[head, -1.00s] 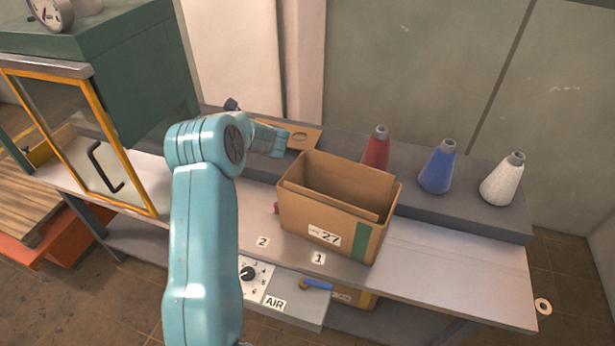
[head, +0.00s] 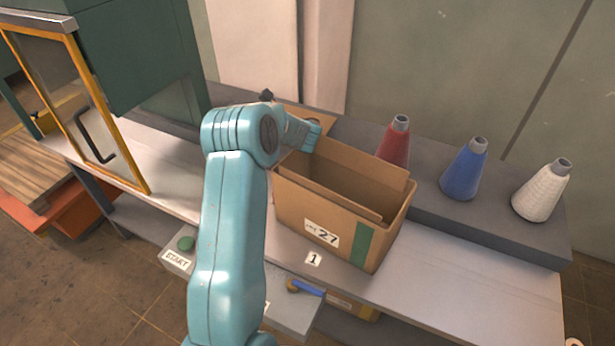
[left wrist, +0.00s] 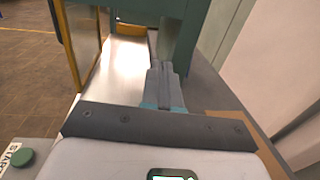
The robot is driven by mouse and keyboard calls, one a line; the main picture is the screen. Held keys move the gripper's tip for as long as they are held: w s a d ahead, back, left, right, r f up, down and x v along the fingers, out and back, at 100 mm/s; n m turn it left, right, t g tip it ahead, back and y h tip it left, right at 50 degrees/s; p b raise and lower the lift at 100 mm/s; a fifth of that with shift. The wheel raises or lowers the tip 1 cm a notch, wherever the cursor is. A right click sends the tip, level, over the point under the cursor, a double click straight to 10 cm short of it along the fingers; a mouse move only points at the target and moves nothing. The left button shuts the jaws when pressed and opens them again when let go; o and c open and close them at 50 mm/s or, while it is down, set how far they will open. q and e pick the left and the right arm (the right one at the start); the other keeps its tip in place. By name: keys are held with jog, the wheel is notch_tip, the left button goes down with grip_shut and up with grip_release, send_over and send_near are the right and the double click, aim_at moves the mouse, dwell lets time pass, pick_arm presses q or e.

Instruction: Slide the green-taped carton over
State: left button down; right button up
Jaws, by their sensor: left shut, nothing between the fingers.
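The open-topped cardboard carton (head: 318,213) stands upright on the grey bench. It has a green tape strip at its front right edge and a "27" label. Number plate 1 (head: 313,259) is on the bench just in front of it. My left arm rises in front of the bench at the carton's left, its wrist part beside the carton's back left corner. My left gripper's fingers are hidden behind the arm in the head view. In the left wrist view the gripper (left wrist: 162,64) is shut and empty, pointing along the bench away from the carton. My right gripper is not in view.
Red (head: 393,143), blue (head: 464,170) and white (head: 541,190) cones stand on a raised ledge behind. A green chamber with a yellow-framed door (head: 148,187) is at left. Bench right of the carton is clear.

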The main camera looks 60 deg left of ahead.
pick_arm(q)
jog(key=f, duration=0.1)
jog(key=p, duration=0.2)
send_over(294, 164)
jog(key=v, duration=0.4)
notch_tip(294, 164, down, 10)
jog(key=shift+d+r+p, duration=0.1)
jog(key=shift+d+p, duration=0.1)
jog(key=shift+p, duration=0.2)
jog(key=shift+s+a, duration=0.2)
jog(key=shift+a, duration=0.35)
